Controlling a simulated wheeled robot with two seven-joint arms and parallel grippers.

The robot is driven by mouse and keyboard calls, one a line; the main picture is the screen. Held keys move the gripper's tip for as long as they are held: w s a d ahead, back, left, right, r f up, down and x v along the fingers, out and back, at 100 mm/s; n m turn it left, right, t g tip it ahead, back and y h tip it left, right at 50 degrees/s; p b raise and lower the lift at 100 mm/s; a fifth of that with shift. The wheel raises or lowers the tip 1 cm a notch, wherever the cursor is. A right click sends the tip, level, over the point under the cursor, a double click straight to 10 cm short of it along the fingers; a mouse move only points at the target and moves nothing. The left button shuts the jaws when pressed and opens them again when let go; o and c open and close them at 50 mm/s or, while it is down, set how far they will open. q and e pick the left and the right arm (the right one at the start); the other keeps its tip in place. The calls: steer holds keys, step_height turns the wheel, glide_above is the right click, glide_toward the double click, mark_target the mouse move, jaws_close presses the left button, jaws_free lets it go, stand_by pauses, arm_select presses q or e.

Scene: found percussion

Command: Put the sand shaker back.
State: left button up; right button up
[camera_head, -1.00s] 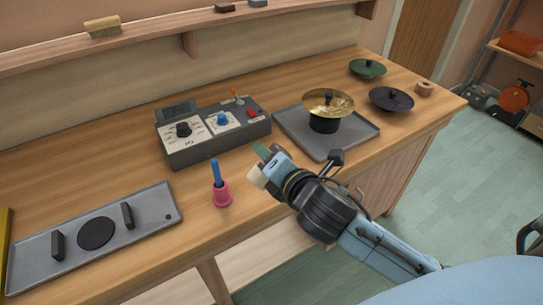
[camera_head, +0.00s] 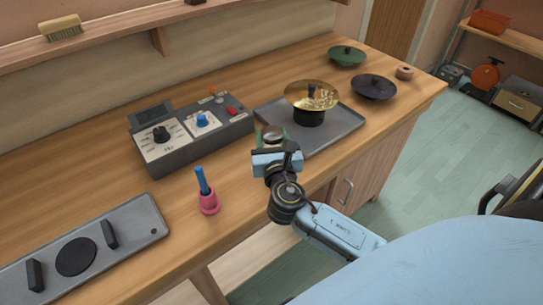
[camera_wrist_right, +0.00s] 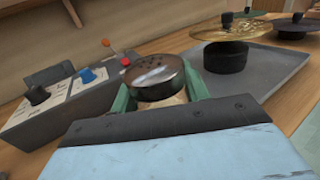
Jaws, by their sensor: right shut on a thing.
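The sand shaker (camera_wrist_right: 158,77), with a round metal cap pierced by small holes, sits between the green fingers of my right gripper (camera_wrist_right: 160,88) in the right wrist view. Only its cap and a little of its pale body show there; the rest is hidden by the gripper. In the head view my right gripper (camera_head: 271,143) is shut on the shaker (camera_head: 271,132), near the front edge of the workbench, between the control box and the grey tray. My left gripper is not in view.
A grey plate (camera_head: 130,217) with a black disc and two black uprights lies at left. A pink cup (camera_head: 209,204) holds a blue stick. A control box (camera_head: 185,155) stands behind. A grey tray (camera_head: 340,132) holds a brass cymbal (camera_head: 309,92). Bare wood (camera_head: 170,195) lies around the cup.

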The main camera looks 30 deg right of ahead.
steer(key=shift+f, duration=0.45)
step_height(320, 180, down, 3)
steer(key=shift+f+b, duration=0.15)
steer(key=shift+b, duration=0.55)
steer(key=shift+f, duration=0.25)
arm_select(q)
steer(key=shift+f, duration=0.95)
arm_select(e)
steer(key=o, duration=1.1)
steer(key=shift+r, duration=0.2)
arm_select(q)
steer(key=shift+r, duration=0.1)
arm_select(e)
steer(key=v, duration=1.2)
